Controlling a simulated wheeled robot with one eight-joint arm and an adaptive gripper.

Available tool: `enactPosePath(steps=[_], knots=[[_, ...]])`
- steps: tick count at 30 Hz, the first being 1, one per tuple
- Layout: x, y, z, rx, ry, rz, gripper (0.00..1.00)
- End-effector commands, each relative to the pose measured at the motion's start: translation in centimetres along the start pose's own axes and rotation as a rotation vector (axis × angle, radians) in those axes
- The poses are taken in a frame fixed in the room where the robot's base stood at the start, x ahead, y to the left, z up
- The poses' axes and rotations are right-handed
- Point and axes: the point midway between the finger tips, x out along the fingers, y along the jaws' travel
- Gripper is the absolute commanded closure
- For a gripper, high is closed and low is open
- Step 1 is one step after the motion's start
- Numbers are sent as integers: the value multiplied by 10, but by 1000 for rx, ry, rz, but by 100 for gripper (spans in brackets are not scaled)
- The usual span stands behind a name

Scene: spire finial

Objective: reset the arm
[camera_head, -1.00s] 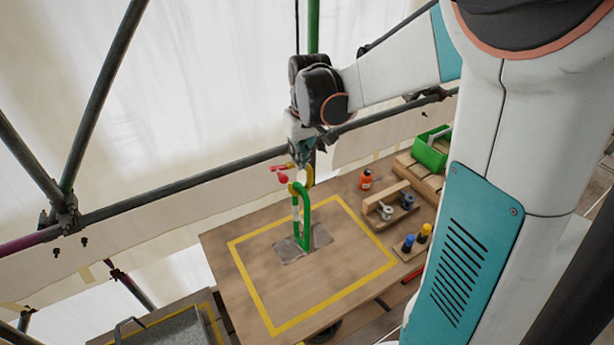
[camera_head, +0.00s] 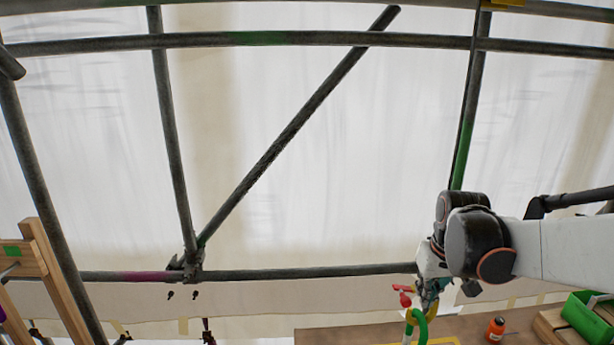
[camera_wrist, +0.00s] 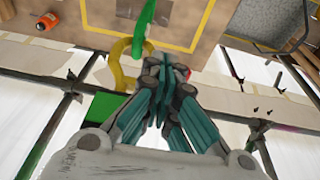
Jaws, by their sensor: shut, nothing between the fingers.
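My gripper (camera_head: 428,298) hangs at the lower right of the head view, with its fingers together. In the wrist view, my gripper (camera_wrist: 172,66) is shut and nothing shows between its fingers. A green looped piece (camera_head: 421,328) with a yellow part is just below it in the head view, cut off by the bottom edge. In the wrist view the green piece (camera_wrist: 144,22) and its yellow hook (camera_wrist: 122,62) are beside the fingertips, to the left. Whether they touch cannot be told. A small red part (camera_head: 403,295) shows left of the gripper.
The wooden bench (camera_head: 370,335) holds an orange bottle (camera_head: 495,328) and a green bin (camera_head: 588,318) to the right. Dark scaffold tubes (camera_head: 300,273) run behind the gripper, before white sheeting. A timber frame (camera_head: 45,265) stands at left. A grey tray (camera_wrist: 262,22) shows in the wrist view.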

Motion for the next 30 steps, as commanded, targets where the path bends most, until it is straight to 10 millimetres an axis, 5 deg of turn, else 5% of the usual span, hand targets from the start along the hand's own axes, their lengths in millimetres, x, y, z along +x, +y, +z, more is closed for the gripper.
enactPosePath(steps=[11, 21, 30], knots=[[48, -42, 92, 6, 135, 33, 100], [113, -74, 174, 18, 277, 21, 100], [157, -89, 217, 29, 364, -1, 100]])
